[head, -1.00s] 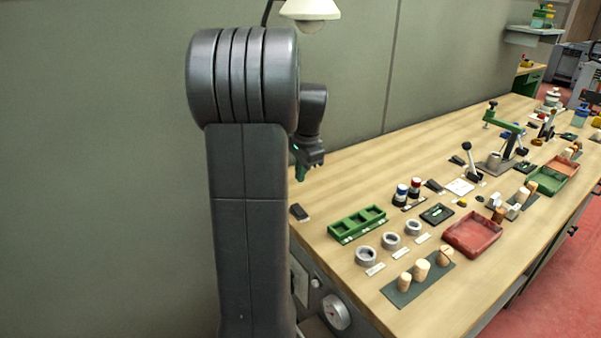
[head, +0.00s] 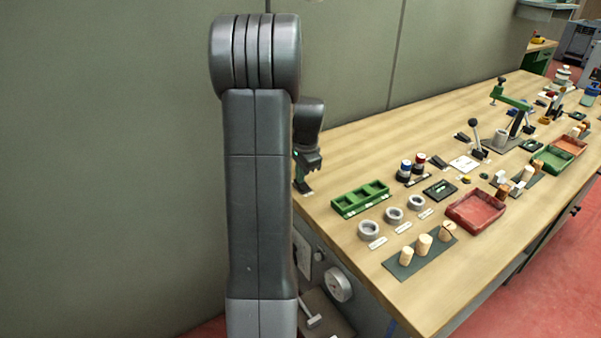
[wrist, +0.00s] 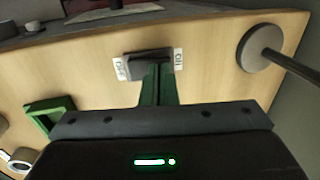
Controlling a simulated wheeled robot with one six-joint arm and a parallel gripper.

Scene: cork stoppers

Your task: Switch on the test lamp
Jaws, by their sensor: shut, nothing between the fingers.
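A small dark rocker switch (wrist: 148,55) sits on the wooden bench in the wrist view, with a white OFF label (wrist: 121,68) at its left end and a white ON label (wrist: 178,58) at its right. My gripper (wrist: 158,72) is shut and empty. Its green fingertips overlap the switch's near edge, towards the ON side; I cannot tell if they touch. In the head view, my gripper (head: 305,176) is low over the bench's left end, partly covering the switch (head: 304,188). A round grey base with a dark stem (wrist: 262,48), apparently the lamp's, stands right of the switch. The lamp's shade is out of view.
A green compartment tray (head: 360,198) and grey rings (head: 369,229) are nearest on the bench (head: 360,145). Corks stand on a dark mat (head: 405,270) beside a red tray (head: 475,210). A wall (head: 350,60) rises behind.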

